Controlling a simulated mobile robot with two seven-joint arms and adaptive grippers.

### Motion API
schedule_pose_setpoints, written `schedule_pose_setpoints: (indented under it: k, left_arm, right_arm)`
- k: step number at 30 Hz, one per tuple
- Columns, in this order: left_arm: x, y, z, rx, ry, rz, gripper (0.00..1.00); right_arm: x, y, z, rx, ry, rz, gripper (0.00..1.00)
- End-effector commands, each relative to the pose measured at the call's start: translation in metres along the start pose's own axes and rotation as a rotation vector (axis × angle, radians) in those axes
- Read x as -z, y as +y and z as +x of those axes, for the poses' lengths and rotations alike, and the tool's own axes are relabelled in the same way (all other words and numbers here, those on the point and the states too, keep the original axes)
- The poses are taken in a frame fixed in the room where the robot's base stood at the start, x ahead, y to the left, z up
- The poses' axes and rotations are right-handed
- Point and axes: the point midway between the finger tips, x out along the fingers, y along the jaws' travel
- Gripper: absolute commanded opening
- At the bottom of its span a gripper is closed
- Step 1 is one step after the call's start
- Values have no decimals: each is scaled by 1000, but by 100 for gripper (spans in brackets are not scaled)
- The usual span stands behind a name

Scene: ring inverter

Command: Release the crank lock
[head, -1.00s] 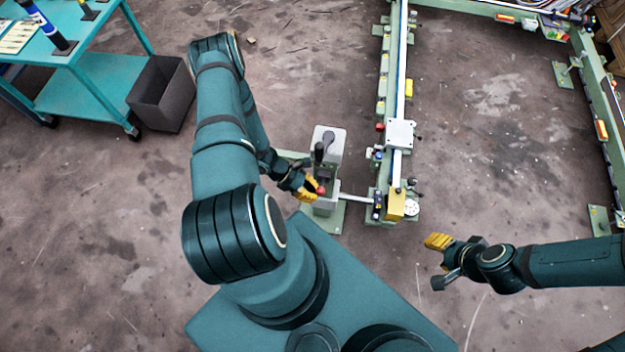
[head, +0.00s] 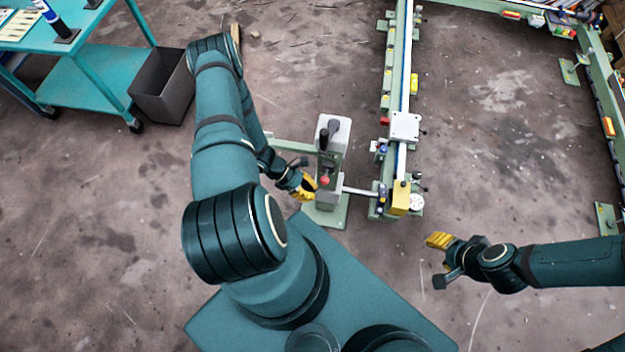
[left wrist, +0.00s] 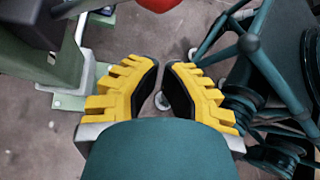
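The crank unit (head: 330,158) is a grey and green block on a green foot, with dark upright handles (head: 326,138) on top. A red ball knob (head: 324,180) is on its near side. It looks like the red ball at the top edge of the left wrist view (left wrist: 158,4). My left gripper (head: 306,186) has yellow fingers and is just left of and below the knob. In the left wrist view its fingertips (left wrist: 163,66) have a narrow, empty gap. My right gripper (head: 438,241) is away to the right; its finger gap is hidden.
A shaft (head: 360,191) joins the crank unit to a long green rail frame (head: 392,85) on its right. A teal cart (head: 90,85) and a dark bin (head: 163,88) stand at the upper left. The floor between the right gripper and the rail is clear.

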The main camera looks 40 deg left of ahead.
Motion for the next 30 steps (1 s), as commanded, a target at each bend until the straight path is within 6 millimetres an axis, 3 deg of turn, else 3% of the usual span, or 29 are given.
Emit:
schedule_pose_setpoints:
  k: [1,3,12,18,30]
  left_arm:
    - [-1,5,-18,-7,5,5,0]
    - [-2,8,-34,-7,5,5,0]
    - [-1,17,-86,-5,3,2,0]
    - [0,19,-98,-2,1,1,0]
    - [0,19,-98,-2,1,1,0]
  right_arm:
    - [0,-1,-4,0,-1,1,47]
    - [0,-3,-8,0,-2,1,47]
    - [-1,-6,-15,1,-6,1,47]
    - [-1,-6,-16,1,-7,1,47]
    - [-1,-6,-16,1,-7,1,47]
